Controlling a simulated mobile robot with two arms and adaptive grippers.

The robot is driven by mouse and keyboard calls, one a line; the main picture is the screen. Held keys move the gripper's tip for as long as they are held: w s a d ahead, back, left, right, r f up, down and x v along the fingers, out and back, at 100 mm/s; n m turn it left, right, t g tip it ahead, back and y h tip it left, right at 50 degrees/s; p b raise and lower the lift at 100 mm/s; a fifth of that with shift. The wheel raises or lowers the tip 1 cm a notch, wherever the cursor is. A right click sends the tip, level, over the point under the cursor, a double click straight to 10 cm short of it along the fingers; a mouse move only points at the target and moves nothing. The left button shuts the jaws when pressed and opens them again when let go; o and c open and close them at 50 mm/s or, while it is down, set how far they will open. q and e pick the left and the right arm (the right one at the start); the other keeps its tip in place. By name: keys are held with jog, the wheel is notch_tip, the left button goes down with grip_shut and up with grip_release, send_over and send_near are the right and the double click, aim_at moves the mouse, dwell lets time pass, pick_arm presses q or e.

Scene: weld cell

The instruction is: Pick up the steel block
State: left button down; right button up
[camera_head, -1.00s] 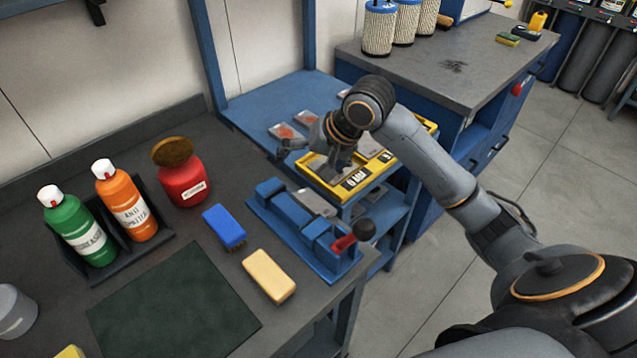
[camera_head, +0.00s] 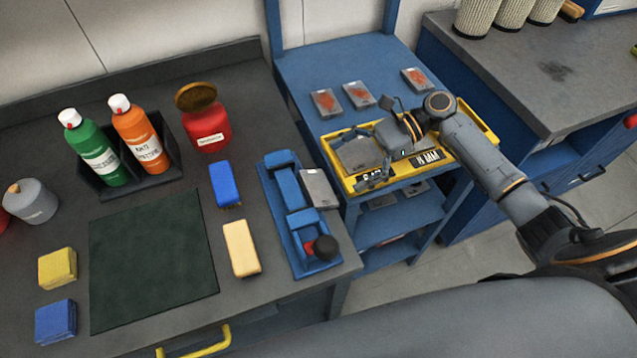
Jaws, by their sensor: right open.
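A flat grey steel block (camera_head: 357,153) lies in the left part of the yellow tray (camera_head: 327,152) on the blue rack. My right gripper (camera_head: 362,158) is open above the tray, its fingers spread to either side of this block; I cannot tell whether they touch it. My right arm comes in from the right and hides part of the tray. Another grey steel block (camera_head: 319,188) sits at the blue vise (camera_head: 283,189) on the dark bench. My left gripper is not in view.
Rust-marked plates (camera_head: 358,94) lie on the blue shelf behind the tray. The red-knobbed vise handle (camera_head: 322,247) stands left of the rack. Bottles, brushes and a dark green mat (camera_head: 152,258) occupy the bench. A blue cabinet (camera_head: 530,80) stands at the right.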

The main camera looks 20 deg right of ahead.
aim_at(310, 188)
jog(key=x, duration=0.3)
jog(key=shift+a+f+p, duration=0.2)
jog(key=shift+a+p, duration=0.1)
jog(key=shift+p, duration=0.1)
jog(key=p+x, duration=0.1)
jog(key=x, duration=0.3)
jog(key=shift+a+f, duration=0.15)
jog(key=shift+f, duration=0.2)
jog(key=shift+c, duration=1.1)
jog(key=c, duration=1.1)
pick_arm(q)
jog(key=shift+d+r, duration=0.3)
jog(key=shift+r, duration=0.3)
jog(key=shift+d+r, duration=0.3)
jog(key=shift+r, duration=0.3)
pick_arm(e)
jog(key=shift+w+r, duration=0.1)
jog(key=shift+w, duration=0.05)
jog(key=shift+c, duration=0.7)
